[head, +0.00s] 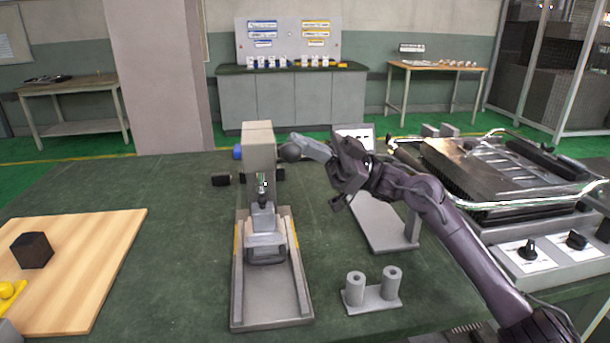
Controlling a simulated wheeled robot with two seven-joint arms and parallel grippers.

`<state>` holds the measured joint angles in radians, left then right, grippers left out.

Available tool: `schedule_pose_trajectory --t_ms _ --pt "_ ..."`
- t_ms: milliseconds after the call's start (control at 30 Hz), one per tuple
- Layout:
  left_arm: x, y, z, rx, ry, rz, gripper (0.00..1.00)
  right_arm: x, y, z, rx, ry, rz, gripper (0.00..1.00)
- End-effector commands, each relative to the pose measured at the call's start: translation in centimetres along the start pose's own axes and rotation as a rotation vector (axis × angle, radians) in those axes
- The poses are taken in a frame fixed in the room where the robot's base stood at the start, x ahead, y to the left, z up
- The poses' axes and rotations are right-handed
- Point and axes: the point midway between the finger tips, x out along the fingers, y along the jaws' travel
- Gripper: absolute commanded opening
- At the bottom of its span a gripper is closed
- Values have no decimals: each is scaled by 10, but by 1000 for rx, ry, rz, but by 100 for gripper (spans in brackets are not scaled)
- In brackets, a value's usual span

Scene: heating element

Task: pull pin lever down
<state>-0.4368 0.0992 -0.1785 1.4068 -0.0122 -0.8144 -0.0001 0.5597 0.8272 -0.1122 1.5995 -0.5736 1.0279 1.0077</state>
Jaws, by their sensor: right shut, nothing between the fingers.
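A grey press-like device (260,150) stands upright on the green table, with a blue knob (238,152) on its left side. A grey lever (312,147) with a dark round part sticks out from its upper right side, roughly level or slightly tilted. My right gripper (342,172) is at the lever's right end, dark and shut with nothing held. It is close to the lever, but I cannot tell whether they touch. Its fingertips are small and partly hidden by the wrist. My left gripper is not in view.
A grey tray-like base (271,322) extends in front of the press. A bracket with two grey cylinders (372,298) stands to its right. A metal grill-like appliance (480,170) stands at right.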

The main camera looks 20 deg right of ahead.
Motion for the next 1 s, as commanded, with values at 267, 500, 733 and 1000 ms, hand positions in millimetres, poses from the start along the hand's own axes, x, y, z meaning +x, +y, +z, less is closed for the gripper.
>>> schedule_pose_trajectory --t_ms 267,500,733,1000 --pt "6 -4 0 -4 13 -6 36 33 11 -58 -10 6 -10 0" --pt "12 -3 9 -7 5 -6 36 45 17 -78 -7 5 -7 0" --pt "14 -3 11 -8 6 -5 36 46 18 -80 -6 4 -5 0" --pt "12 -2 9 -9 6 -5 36 46 18 -80 -6 4 -4 0"
